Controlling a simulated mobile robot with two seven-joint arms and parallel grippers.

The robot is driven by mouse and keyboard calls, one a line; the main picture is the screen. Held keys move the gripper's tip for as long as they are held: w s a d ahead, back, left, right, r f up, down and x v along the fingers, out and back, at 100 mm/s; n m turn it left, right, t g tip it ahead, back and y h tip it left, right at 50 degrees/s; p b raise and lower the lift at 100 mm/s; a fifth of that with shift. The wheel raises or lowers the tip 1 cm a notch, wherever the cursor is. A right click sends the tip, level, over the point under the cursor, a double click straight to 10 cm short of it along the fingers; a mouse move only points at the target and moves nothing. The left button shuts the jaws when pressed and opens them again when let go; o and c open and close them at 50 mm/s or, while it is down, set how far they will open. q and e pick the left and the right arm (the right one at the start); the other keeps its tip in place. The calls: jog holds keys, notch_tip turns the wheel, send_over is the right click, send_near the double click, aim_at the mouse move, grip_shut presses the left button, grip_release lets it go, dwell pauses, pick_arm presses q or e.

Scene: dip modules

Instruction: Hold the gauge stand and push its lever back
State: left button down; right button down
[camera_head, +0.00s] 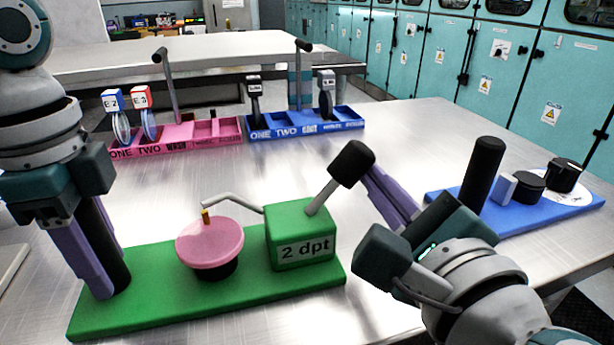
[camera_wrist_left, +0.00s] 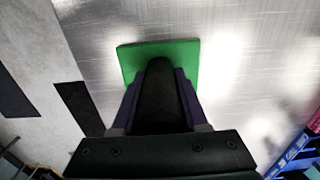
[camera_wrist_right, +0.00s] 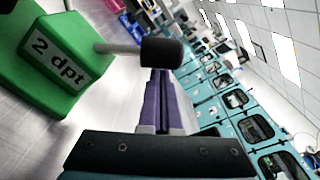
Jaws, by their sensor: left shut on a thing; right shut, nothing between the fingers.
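The gauge stand has a green base (camera_head: 150,318), a pink disc (camera_head: 212,240) with a bent grey arm over it, and a green block (camera_head: 300,235) marked "2 dpt". Its lever, a grey rod with a black knob (camera_head: 351,164), leans up to the right from the block. My left gripper (camera_head: 98,278) is shut on the black post at the left end of the base; the post (camera_wrist_left: 160,92) shows between its fingers in the left wrist view. My right gripper (camera_head: 372,175) is shut and empty, its tips right at the knob (camera_wrist_right: 161,52); contact is unclear.
A pink rack (camera_head: 190,143) and a blue rack (camera_head: 305,127), each with upright modules, stand at the back. A blue base (camera_head: 540,215) with a black post and black knobs lies at the right. Bare metal table (camera_head: 400,130) lies between.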

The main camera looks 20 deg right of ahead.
aim_at(352, 159)
jog(key=shift+a+r+n, duration=0.25)
jog(key=shift+r+n, duration=0.2)
jog(key=shift+n, duration=0.15)
dwell(0.4)
jog(key=shift+a+r+n, duration=0.4)
jog(key=shift+r+n, duration=0.05)
jog(key=shift+n, duration=0.45)
jog(key=n, duration=0.1)
jog(key=a+r+n, duration=0.1)
jog(key=shift+a+r+n, duration=0.15)
jog(key=shift+a+n, duration=0.15)
jog(key=shift+n, duration=0.1)
jog(key=shift+a+r+n+t, duration=0.2)
jog(key=shift+a+n+t, duration=0.15)
jog(key=shift+n, duration=0.15)
jog(key=shift+a+r, duration=0.1)
jog(key=shift+a, duration=0.3)
